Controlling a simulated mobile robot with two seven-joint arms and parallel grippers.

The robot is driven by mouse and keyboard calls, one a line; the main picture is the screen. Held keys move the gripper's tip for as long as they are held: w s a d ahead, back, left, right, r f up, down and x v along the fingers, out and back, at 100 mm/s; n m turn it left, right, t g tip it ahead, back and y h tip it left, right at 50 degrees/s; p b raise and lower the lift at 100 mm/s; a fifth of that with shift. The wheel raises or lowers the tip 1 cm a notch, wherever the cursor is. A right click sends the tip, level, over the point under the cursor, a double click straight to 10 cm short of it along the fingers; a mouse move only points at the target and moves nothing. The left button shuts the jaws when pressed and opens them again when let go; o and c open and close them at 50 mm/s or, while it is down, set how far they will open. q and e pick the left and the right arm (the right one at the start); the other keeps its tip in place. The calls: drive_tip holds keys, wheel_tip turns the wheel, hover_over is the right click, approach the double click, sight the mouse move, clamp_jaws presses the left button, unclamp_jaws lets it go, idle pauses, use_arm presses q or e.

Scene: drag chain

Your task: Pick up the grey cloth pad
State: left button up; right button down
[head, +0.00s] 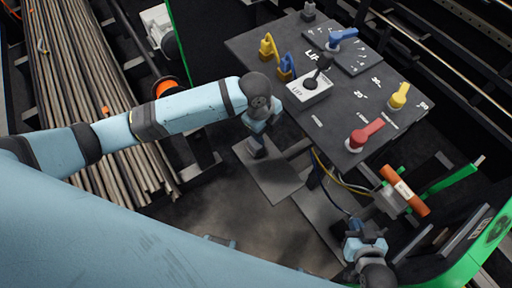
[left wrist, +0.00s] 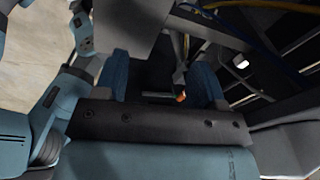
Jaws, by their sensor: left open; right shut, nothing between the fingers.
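No item is plainly a grey cloth pad. A flat grey panel (head: 275,180) lies low below the control console in the head view, and I cannot tell whether it is cloth or plate. A grey flat surface (left wrist: 128,28) also shows at the top of the left wrist view. My left gripper (head: 257,142) is above the far end of the panel, pointing down; contact cannot be told. In the left wrist view its blue fingers (left wrist: 161,82) stand apart with nothing clearly held between them. My right gripper (head: 364,240) is shut and empty at the lower right.
The dark console (head: 325,125) carries a red lever (head: 365,133), a yellow lever (head: 399,96) and blue handles. A second grey plate (head: 325,222) and cables lie below it. An orange-handled part (head: 404,190) is near my right gripper. Long rods (head: 75,80) fill the left.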

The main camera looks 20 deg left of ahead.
sight(255, 143)
use_arm(q)
drive_tip(key=w+a+r+m+y, duration=0.1)
drive_tip(key=a+m+y, duration=0.1)
drive_tip(key=a, duration=0.2)
drive_tip(key=shift+g, duration=0.4)
wheel_tip(255, 143, down, 13)
drive_tip(key=shift+f, duration=0.1)
drive_tip(key=c, duration=1)
